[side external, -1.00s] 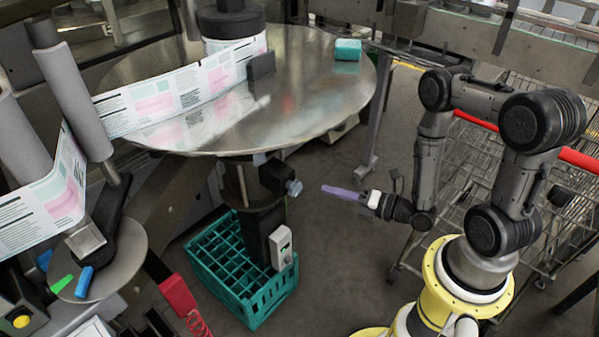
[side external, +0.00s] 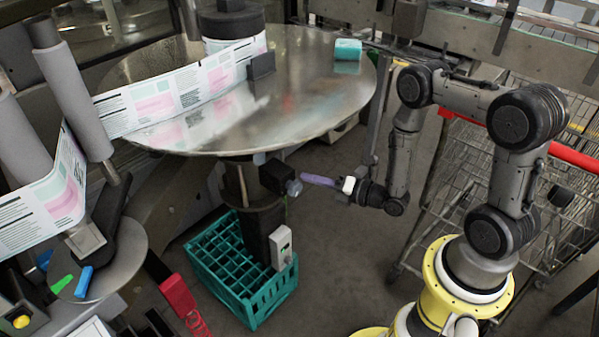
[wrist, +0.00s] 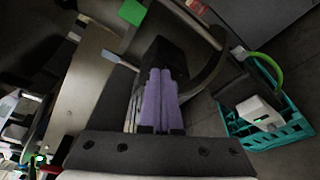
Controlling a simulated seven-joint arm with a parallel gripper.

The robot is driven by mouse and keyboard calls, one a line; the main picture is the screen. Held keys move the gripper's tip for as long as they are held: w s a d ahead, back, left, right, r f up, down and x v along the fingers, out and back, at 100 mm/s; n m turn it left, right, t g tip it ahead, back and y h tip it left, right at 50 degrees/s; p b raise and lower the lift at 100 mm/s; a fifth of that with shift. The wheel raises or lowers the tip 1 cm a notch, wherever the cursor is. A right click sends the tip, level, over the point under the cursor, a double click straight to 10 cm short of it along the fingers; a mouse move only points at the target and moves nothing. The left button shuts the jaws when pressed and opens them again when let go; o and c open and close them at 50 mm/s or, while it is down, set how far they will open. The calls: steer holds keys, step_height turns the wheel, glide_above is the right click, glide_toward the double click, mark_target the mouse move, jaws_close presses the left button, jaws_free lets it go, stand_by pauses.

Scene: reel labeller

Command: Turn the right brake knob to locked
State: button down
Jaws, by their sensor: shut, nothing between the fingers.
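A small grey-blue knob (side external: 294,188) sticks out of a black block (side external: 274,174) under the large round metal table in the side view. I take it to be the right brake knob; its setting cannot be read. My gripper (side external: 304,178) has long purple fingers, shut and empty, with their tips right beside the knob. I cannot tell whether they touch it. In the wrist view the shut fingers (wrist: 160,72) point at the black block (wrist: 168,48), and the knob is not clearly visible behind them.
The round metal table (side external: 320,110) overhangs the knob. A teal crate (side external: 245,310) stands on the floor below, with a white box (side external: 281,247) at its edge. A wire cart (side external: 450,190) stands behind my arm. The floor between is clear.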

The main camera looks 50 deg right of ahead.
steer(key=shift+a+f, duration=0.3)
stand_by(0.8)
steer(key=shift+s+d+f, duration=0.1)
steer(key=shift+d+f, duration=0.15)
steer(key=shift+f, duration=0.35)
steer(key=shift+d, duration=0.1)
steer(key=shift+a+v, duration=0.15)
steer(key=shift+v, duration=1.35)
steer(key=shift+a+v, duration=0.1)
steer(key=shift+v, duration=1.35)
